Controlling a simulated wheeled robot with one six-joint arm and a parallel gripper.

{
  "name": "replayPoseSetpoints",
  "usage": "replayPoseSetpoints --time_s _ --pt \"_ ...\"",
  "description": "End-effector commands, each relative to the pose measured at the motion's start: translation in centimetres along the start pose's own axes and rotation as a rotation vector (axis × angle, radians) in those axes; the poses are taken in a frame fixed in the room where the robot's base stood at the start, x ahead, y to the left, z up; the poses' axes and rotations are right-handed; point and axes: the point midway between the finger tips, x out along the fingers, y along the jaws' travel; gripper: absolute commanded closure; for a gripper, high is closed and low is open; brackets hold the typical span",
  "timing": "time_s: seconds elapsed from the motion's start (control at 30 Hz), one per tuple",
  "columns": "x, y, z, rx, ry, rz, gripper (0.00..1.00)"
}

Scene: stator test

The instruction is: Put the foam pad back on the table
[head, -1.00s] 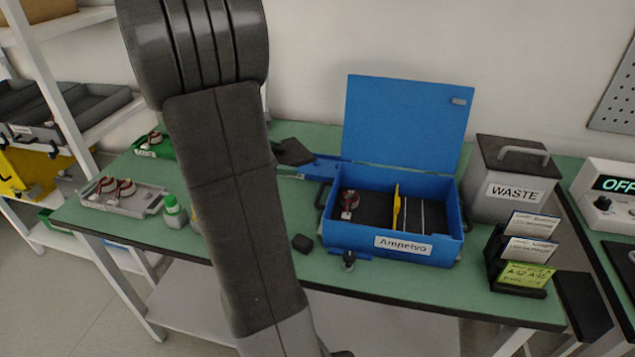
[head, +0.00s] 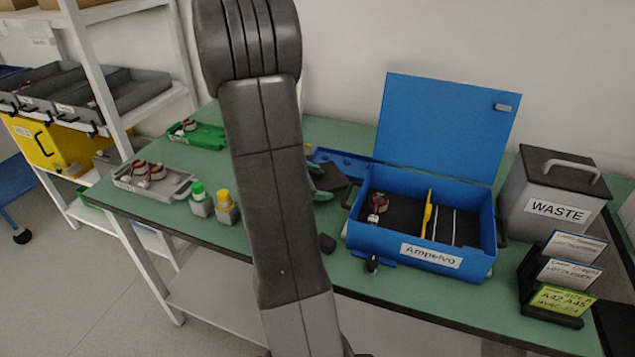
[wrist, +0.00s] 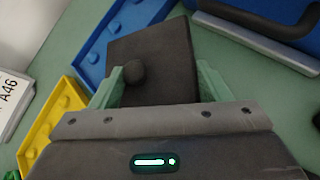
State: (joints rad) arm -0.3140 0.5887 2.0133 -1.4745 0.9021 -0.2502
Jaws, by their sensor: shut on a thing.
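The foam pad is a dark, flat square with a round knob on it (wrist: 172,63). In the wrist view it sits between the pale green fingers of my gripper (wrist: 160,82), which is shut on it. In the head view the pad (head: 333,176) shows just right of my arm, left of the open blue box. My gripper (head: 320,182) is mostly hidden there behind my arm. The green table (head: 280,290) lies beneath. The pad overlaps a blue studded tray (wrist: 110,40) in the wrist view; whether it touches the tray or table I cannot tell.
The open blue box (head: 400,243) stands right of the pad, with the waste bin (head: 555,195) beyond it. Two small bottles (head: 201,201), a grey tray (head: 133,183) and a green tray (head: 208,137) stand left of my arm. A yellow studded piece (wrist: 45,122) lies near my gripper.

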Motion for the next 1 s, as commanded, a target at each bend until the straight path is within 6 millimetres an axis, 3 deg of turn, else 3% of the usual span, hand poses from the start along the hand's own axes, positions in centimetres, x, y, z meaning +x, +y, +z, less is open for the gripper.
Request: replayPoseSetpoints --time_s 0.67,0.7,0.77,0.8,1.0 --pt "0.69 -0.41 -0.93 0.000 0.000 0.000 0.53" --pt "0.62 -0.38 -0.84 0.000 0.000 0.000 0.24" --pt "0.61 -0.37 -0.82 0.000 0.000 0.000 0.12" --pt "0.61 -0.37 -0.82 0.000 0.000 0.000 0.08" --pt "0.61 -0.37 -0.82 0.000 0.000 0.000 0.08"
